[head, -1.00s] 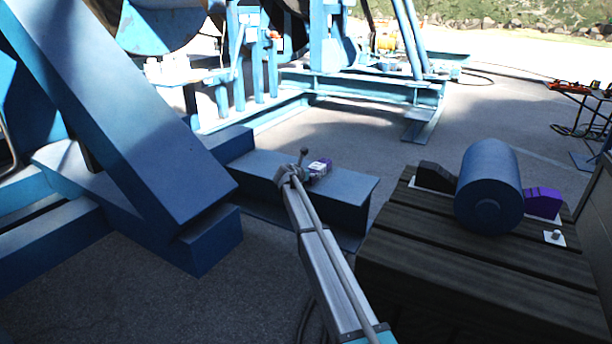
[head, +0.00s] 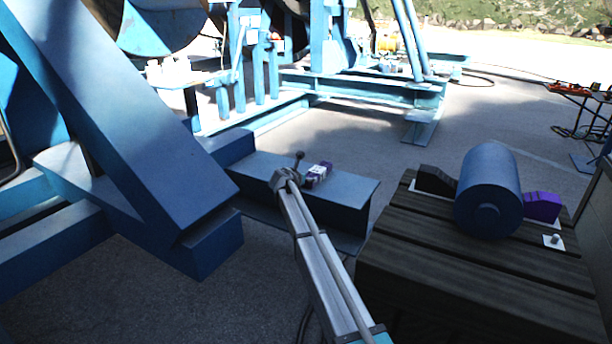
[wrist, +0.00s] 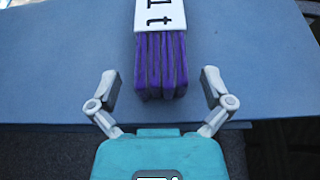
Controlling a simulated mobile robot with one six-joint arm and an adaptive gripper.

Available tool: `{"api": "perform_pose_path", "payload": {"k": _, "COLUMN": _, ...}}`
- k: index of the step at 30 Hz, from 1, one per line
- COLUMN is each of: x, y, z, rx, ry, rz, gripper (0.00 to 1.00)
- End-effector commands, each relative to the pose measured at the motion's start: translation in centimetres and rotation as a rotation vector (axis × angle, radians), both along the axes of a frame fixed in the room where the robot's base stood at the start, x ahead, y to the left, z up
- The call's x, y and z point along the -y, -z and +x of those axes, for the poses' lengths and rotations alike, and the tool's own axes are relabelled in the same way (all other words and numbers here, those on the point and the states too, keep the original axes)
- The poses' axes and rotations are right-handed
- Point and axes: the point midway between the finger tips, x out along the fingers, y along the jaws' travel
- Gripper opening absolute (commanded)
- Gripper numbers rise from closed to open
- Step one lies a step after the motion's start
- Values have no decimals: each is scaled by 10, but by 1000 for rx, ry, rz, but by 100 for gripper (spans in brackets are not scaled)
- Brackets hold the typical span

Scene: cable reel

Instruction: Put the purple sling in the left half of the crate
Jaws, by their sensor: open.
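The purple sling (head: 318,178) is a folded bundle with a white printed label. It lies on top of the blue steel beam (head: 350,190). In the wrist view the sling (wrist: 160,65) points down toward my gripper (wrist: 161,88), its near end between the open fingers with a gap on each side. In the head view my gripper (head: 288,179) is just left of the sling, partly hidden by my arm. A dark slatted wooden crate (head: 440,265) stands at the right; only its top and near sides show.
On the crate top are a blue cylinder (head: 488,190), a black wedge (head: 436,180) left of it, a purple wedge (head: 543,206) right of it, and a small white plate (head: 553,241). A large sloping blue beam (head: 140,130) stands left of my arm. Open ground lies behind.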

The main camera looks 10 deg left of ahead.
Motion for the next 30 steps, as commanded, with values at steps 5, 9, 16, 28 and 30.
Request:
{"api": "perform_pose_path", "payload": {"k": 5, "x": -8, "y": -15, "z": -28, "rx": 0, "ry": 0, "rz": 0, "gripper": 100}}
{"api": "perform_pose_path", "payload": {"k": 9, "x": -15, "y": -23, "z": -48, "rx": 1, "ry": 0, "rz": -1, "gripper": 100}}
{"api": "perform_pose_path", "payload": {"k": 16, "x": -25, "y": -32, "z": -70, "rx": 0, "ry": 0, "rz": 0, "gripper": 100}}
{"api": "perform_pose_path", "payload": {"k": 28, "x": -28, "y": -33, "z": -77, "rx": 0, "ry": 1, "rz": 0, "gripper": 100}}
{"api": "perform_pose_path", "payload": {"k": 30, "x": -28, "y": -33, "z": -77, "rx": 0, "ry": 0, "rz": 0, "gripper": 100}}
